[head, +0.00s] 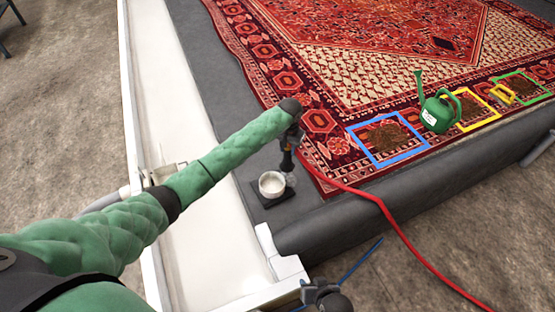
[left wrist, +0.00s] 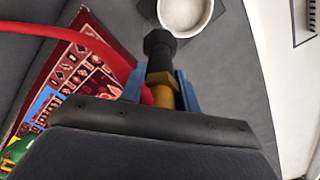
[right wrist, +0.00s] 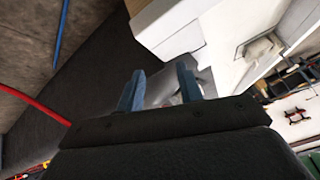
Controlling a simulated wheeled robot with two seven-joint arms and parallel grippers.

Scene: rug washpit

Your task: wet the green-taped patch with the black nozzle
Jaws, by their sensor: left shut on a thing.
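The black nozzle (head: 286,160) is in my left gripper (head: 290,140), pointing down just above a white cup (head: 267,190). In the left wrist view the blue fingers close around its brass-coloured part (left wrist: 161,92), and the black tip (left wrist: 158,45) points toward the cup (left wrist: 185,12). A red hose (head: 385,208) runs from it. The green-taped patch (head: 541,99), brown and dirty inside, lies at the rug's right end, far from the nozzle. My right gripper (right wrist: 160,90) is open and empty; it shows at the bottom of the head view (head: 322,290).
The patterned rug (head: 345,75) also bears blue-taped (head: 359,144) and yellow-taped (head: 470,127) patches. A green watering can (head: 436,116) stands between them, and a yellow item (head: 502,94) lies beside the green tape. A white trough (head: 185,110) runs at left. The hose crosses the pit's edge (head: 400,190).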

